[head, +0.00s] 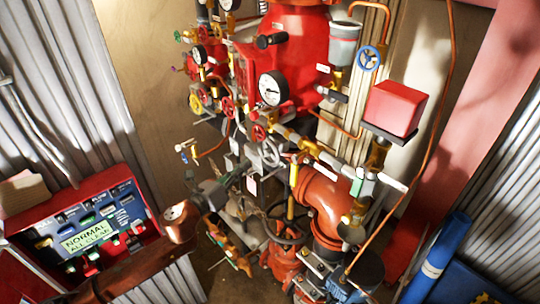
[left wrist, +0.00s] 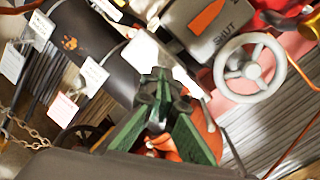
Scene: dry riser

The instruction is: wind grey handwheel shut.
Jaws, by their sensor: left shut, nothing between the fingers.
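The grey handwheel (left wrist: 250,69) shows at the upper right of the left wrist view, a pale ring with spokes. Beside it is a grey housing (left wrist: 205,25) marked SHUT with an orange pointer. In the head view the grey handwheel (head: 270,153) sits mid-picture among the pipework. My left gripper (left wrist: 160,88) has green-padded fingers that meet at the tips. It is shut and empty, left of and below the wheel in the wrist view, with no contact seen. In the head view my left gripper is hard to make out among the fittings. My right gripper is not in view.
Red handwheels (head: 259,132), a blue handwheel (head: 368,58), gauges (head: 272,88) and thin copper pipes crowd the riser. White tags (left wrist: 93,75) hang at the wrist view's left, near a chain (left wrist: 30,132). A red panel (head: 85,228) reads NORMAL ALL CLEAR.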

